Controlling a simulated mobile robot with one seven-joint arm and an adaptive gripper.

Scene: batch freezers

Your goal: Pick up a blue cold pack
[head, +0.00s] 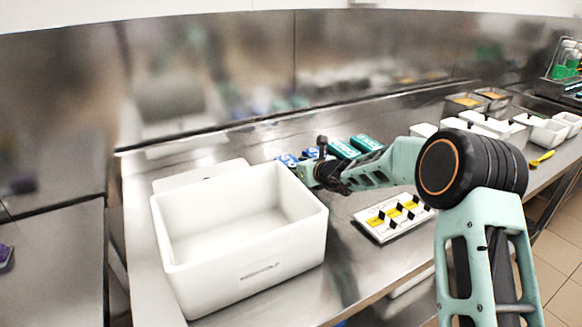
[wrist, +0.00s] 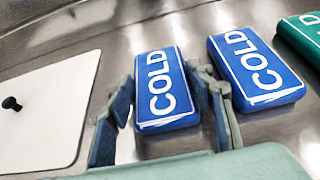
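Two blue cold packs marked COLD lie flat on the steel counter. In the wrist view the left pack (wrist: 165,90) lies between the fingers of my gripper (wrist: 158,80). The gripper is open, with one finger on each side of this pack. The left finger is apart from the pack; the right finger is close to its right edge, and I cannot tell if it touches. The right blue pack (wrist: 255,65) lies just beyond the right finger. In the head view the left pack (head: 288,160) and the right pack (head: 311,153) are partly hidden by my gripper (head: 304,172).
A green pack (wrist: 303,35) lies right of the blue ones; two green packs (head: 343,149) show in the head view. An open white box (head: 240,245) stands in front, with a white lid (wrist: 45,110) behind it.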

